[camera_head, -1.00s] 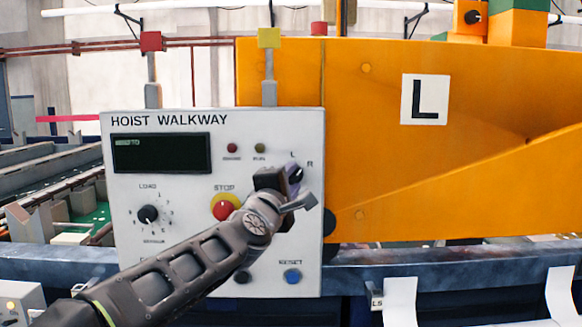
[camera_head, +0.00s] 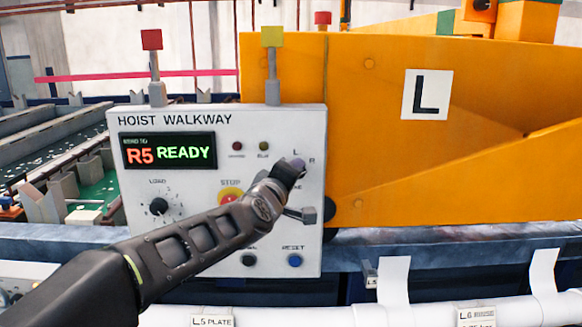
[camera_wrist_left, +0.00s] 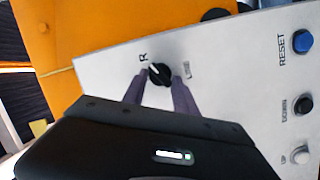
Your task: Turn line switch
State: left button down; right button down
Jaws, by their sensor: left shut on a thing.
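The line switch (camera_wrist_left: 159,73) is a small black knob with a white mark, on the white hoist walkway panel (camera_head: 160,255). In the left wrist view its white mark points up and left, towards the letter R. My left gripper (camera_wrist_left: 160,84) has its two fingers on either side of the knob and is shut on it. In the head view my left gripper (camera_head: 296,166) covers the knob, between the letters L and R. The display (camera_head: 168,152) reads "R5 READY". My right gripper is not in view.
The panel also holds a load dial (camera_head: 159,206), a red stop button (camera_head: 230,197) partly hidden by my arm, and a blue reset button (camera_head: 295,261). An orange plate marked L (camera_head: 427,94) stands right of the panel.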

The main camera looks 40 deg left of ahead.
pick_arm(q)
jog(key=shift+w+d+f, duration=0.15)
jog(key=shift+d+f, duration=0.15)
jog(key=shift+d, duration=0.05)
jog(key=c, duration=1.2)
grip_release()
jog(key=shift+o, duration=0.8)
jog(key=shift+w+d+r, duration=0.1)
jog(key=shift+w, duration=0.05)
jog(key=b+v, duration=0.1)
jog(key=v, duration=0.6)
jog(key=shift+s, duration=0.4)
jog(key=shift+r, duration=0.1)
